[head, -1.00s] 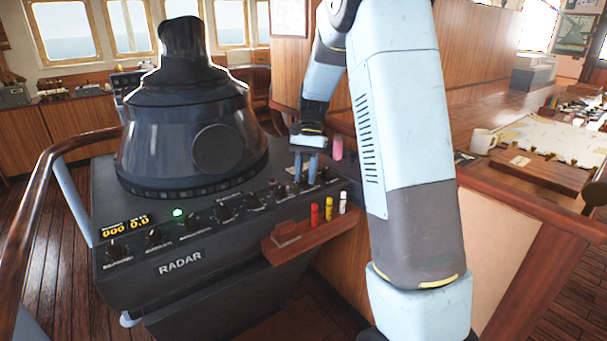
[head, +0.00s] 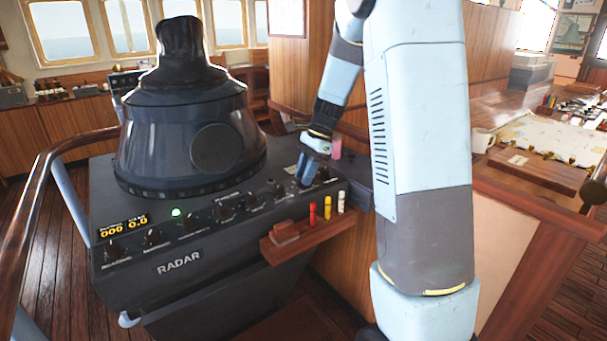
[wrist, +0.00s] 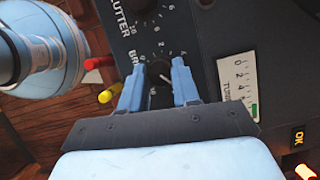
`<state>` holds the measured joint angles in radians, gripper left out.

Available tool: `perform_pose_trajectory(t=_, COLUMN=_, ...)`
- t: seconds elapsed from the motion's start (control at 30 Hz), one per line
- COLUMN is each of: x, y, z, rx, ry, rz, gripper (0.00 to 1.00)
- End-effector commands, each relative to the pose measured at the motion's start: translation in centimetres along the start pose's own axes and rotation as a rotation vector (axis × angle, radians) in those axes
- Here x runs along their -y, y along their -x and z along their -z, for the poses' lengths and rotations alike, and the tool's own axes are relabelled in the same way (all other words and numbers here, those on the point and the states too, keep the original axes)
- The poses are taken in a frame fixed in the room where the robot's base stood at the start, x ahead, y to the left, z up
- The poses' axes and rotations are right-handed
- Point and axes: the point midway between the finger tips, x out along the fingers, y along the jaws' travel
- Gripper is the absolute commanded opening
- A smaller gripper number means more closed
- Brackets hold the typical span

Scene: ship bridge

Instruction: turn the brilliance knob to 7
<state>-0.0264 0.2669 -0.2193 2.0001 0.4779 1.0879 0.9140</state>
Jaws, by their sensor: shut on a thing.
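The radar console (head: 215,262) has a row of black knobs along its sloped front panel. My gripper (head: 304,178) is down at the right part of that row, its blue fingers tilted. In the wrist view my gripper (wrist: 157,80) has one finger on each side of a dark knob (wrist: 157,69), shut on it. The partly covered label beside it starts with "BR", so it is the brilliance knob. A short pale pointer line shows on the knob, slanting to the lower right. Parts of the scale are hidden by the fingers, so I cannot read the setting.
A wooden ledge (head: 281,244) with red, yellow and white markers sticks out below the panel. The tall black radar hood (head: 190,140) stands left of my gripper. A pink cylinder (head: 335,148) is just behind it. The clutter knob (wrist: 140,5) neighbours the gripped knob.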

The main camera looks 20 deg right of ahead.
Motion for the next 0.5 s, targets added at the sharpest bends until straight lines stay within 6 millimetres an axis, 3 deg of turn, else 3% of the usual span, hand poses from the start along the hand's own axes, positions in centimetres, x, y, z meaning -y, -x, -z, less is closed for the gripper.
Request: perform_pose_trajectory(t=0.5, x=-0.17, y=-0.09, z=0.01, rx=0.002, ry=-0.04, rz=0.011, gripper=0.01)
